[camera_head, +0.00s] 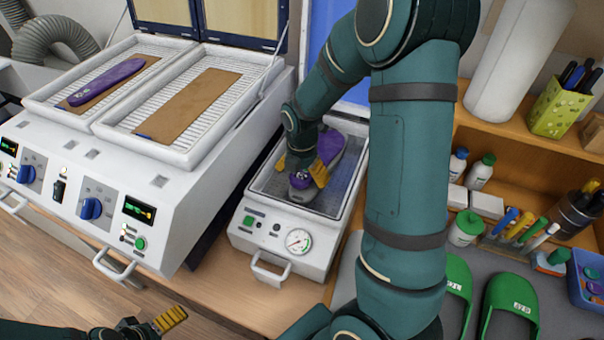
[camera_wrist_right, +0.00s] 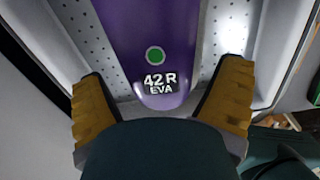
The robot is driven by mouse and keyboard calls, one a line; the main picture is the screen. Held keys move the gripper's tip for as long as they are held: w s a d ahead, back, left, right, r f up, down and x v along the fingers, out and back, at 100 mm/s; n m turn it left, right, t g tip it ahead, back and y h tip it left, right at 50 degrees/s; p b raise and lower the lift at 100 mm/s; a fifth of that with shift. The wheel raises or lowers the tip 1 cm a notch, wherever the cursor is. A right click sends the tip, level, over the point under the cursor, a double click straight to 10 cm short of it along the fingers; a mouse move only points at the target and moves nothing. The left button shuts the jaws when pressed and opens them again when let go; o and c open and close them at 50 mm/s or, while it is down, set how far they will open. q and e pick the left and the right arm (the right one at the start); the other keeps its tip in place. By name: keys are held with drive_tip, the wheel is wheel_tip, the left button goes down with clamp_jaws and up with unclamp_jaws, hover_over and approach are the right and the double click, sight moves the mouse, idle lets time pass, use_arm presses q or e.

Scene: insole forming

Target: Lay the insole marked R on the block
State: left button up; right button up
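A purple insole (camera_head: 330,146) marked 42 R lies lengthwise in the perforated bed of the small press (camera_head: 262,238). Its label and a green dot show in the right wrist view (camera_wrist_right: 160,30). A grey form, seemingly the block (camera_head: 302,183), shows at the insole's near end; how closely the two meet is hidden. My right gripper (camera_head: 302,168) is over that near end. Its yellow fingers are spread on both sides of the insole, with gaps, in the right wrist view (camera_wrist_right: 163,112). My left gripper (camera_head: 170,319) is low at the left, away from the press; its opening is unclear.
Another purple insole (camera_head: 106,82) lies on a brown sheet in the heater's left tray (camera_head: 45,105). Green sandals (camera_head: 511,300), bottles and pens are at the right. My right arm crosses the middle.

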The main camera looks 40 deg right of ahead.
wheel_tip(320, 180, up, 12)
idle(0.7)
drive_tip(key=shift+s+a, duration=0.1)
drive_tip(key=shift+s, duration=0.05)
idle(0.4)
